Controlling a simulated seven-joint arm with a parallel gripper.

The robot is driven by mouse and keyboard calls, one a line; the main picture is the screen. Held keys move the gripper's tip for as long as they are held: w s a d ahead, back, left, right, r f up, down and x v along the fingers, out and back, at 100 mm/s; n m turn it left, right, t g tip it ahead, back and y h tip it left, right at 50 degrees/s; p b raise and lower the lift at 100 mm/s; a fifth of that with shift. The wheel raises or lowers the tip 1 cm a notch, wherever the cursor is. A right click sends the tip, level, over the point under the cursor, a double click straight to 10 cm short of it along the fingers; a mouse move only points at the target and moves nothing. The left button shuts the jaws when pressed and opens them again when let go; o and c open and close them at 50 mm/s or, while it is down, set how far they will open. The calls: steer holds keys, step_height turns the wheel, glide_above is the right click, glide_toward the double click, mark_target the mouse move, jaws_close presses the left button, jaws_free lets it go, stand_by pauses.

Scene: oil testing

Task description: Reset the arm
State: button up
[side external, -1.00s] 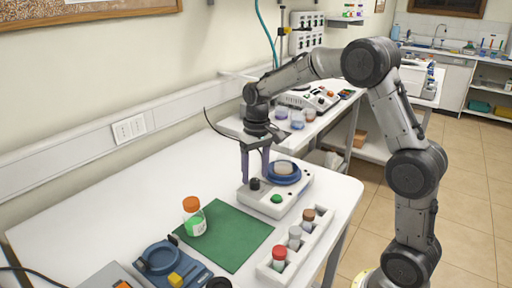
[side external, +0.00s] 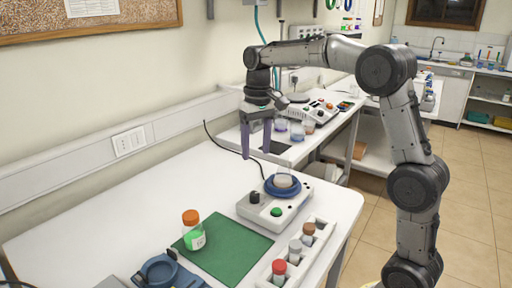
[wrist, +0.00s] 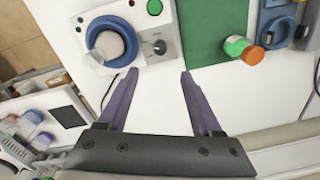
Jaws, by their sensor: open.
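My gripper (side external: 256,153) is open and empty, its two purple fingers pointing down above the white table. In the side view it hangs above and behind the white device (side external: 285,207) with a blue round plate. In the wrist view the gripper (wrist: 158,75) shows nothing between its fingers. A small clear beaker (side external: 283,179) stands on the blue plate (side external: 275,192); the beaker also shows in the wrist view (wrist: 109,46), apart from the fingers.
A green mat (side external: 235,248) holds an upright orange-capped bottle (side external: 194,238). A white rack (side external: 318,245) with capped vials stands at the table's right edge. A blue device (side external: 160,270) is at the front. Beakers (side external: 297,131) stand on the bench behind. The table's left is clear.

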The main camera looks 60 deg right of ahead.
steer(key=s+a+r+n+t, duration=0.1)
steer(key=s+a+r+t, duration=0.2)
steer(key=s, duration=0.4)
steer(key=s+a+r+n, duration=0.1)
steer(key=s+a+r, duration=0.3)
steer(key=s, duration=0.3)
steer(key=s+a+f+n+t, duration=0.1)
steer(key=s+f+t, duration=0.1)
steer(key=s+f, duration=0.8)
steer(key=shift+s+a+f+n, duration=0.15)
steer(key=shift+s+a+n, duration=0.1)
steer(key=shift+s+n, duration=0.25)
steer(key=shift+s, duration=0.1)
steer(key=shift+c, duration=0.4)
